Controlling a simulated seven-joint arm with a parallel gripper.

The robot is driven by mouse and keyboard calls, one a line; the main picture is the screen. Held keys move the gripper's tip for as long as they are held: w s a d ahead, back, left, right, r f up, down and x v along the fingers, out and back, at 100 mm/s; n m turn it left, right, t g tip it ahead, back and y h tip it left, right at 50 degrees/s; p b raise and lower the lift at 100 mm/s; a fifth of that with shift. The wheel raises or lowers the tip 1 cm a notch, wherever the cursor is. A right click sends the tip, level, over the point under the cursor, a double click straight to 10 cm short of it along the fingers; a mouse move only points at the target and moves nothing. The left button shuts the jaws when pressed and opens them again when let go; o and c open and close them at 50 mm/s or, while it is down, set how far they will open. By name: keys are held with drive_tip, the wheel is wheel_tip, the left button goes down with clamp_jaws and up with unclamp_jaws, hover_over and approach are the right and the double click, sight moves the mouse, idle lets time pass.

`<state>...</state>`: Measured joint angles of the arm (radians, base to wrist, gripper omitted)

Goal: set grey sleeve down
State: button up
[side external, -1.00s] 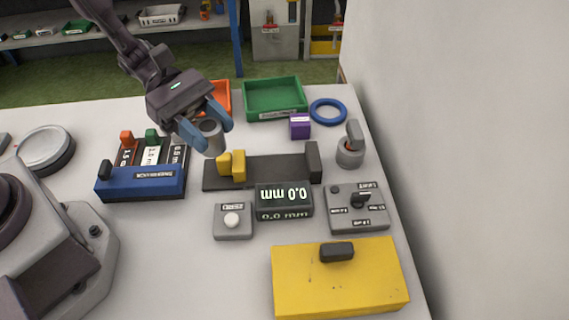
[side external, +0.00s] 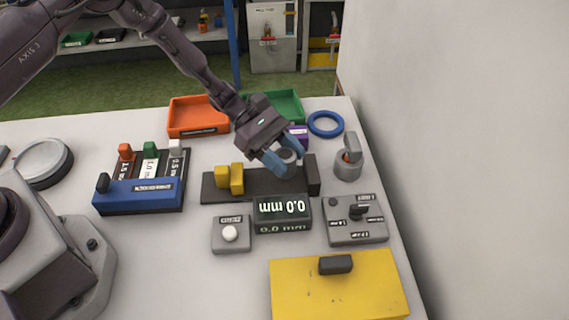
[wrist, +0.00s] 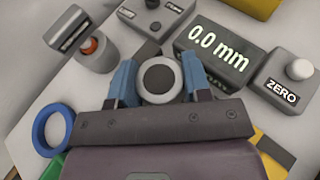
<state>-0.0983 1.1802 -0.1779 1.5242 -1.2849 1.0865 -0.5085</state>
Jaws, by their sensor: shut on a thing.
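My gripper (side external: 286,162) has blue fingers shut on the grey sleeve (side external: 289,155), a short round grey piece with a dark centre. In the wrist view the sleeve (wrist: 159,79) sits between the two fingertips (wrist: 158,88), its ring-shaped top facing the camera. In the side view the sleeve appears over the right part of a dark rail (side external: 258,180), between the yellow jaws (side external: 230,178) and the dark end block (side external: 312,174). The fingers hide its lower part, so I cannot tell whether it touches the rail.
A 0.0 mm display (side external: 282,212) stands in front of the rail, with a zero button box (side external: 231,234) beside it. To the right are a grey lever post (side external: 348,165) and a switch box (side external: 356,218). A purple block (side external: 298,135) and green tray (side external: 290,102) are behind.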

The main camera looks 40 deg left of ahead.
drive_tip(key=shift+s+f, duration=0.1)
drive_tip(key=shift+f, duration=1.2)
drive_tip(key=shift+f, duration=0.15)
drive_tip(key=o, duration=0.8)
drive_tip(key=shift+o, duration=0.2)
